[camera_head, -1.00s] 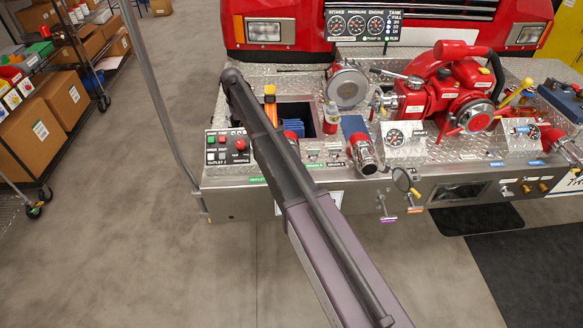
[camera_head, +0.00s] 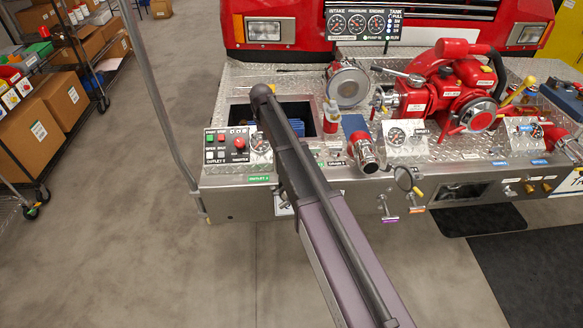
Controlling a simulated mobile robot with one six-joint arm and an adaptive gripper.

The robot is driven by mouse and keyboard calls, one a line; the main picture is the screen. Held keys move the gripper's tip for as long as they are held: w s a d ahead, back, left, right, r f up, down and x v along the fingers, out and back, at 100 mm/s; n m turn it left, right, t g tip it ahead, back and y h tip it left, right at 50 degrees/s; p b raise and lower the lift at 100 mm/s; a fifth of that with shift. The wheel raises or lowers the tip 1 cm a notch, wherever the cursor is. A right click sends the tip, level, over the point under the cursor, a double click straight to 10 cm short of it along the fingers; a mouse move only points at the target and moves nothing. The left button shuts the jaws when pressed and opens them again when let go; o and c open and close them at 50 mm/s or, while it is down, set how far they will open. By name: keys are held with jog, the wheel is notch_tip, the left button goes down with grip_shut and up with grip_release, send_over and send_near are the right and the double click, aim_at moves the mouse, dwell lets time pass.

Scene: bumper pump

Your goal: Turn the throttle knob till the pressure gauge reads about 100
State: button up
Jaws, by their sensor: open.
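The red throttle knob (camera_head: 240,143) sits on the small control panel (camera_head: 224,157) at the left end of the bumper deck. It is uncovered in the head view. The pressure gauge (camera_head: 357,23) is the middle dial of the overhead panel; its needle is too small to read. My arm (camera_head: 318,205) reaches up from the lower right, and its dark rounded elbow-like end is above and right of the knob. My gripper does not show; it seems hidden behind the arm. I cannot see any contact with the knob.
An open bin (camera_head: 236,113) lies behind the panel. A red pump (camera_head: 450,95) stands to the right. A grey pole (camera_head: 160,110) rises at the left. The floor in front is clear.

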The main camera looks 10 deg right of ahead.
jog(key=s+d+f+b, duration=0.1)
jog(key=s+d, duration=0.1)
jog(key=s, duration=0.1)
jog(key=s+d+f, duration=0.1)
jog(key=s+d, duration=0.2)
jog(key=s, duration=0.1)
jog(key=s+d+f+b, duration=0.1)
jog(key=s+d, duration=0.1)
jog(key=s, duration=0.2)
jog(key=shift+d+b, duration=0.35)
jog(key=s+d, duration=0.4)
jog(key=s, duration=0.5)
jog(key=s+d+m, duration=0.1)
jog(key=s+d, duration=0.3)
jog(key=s, duration=0.5)
jog(key=shift+s+d, duration=0.4)
dwell(2.9)
jog(key=c, duration=0.5)
jog(key=shift+r, duration=0.1)
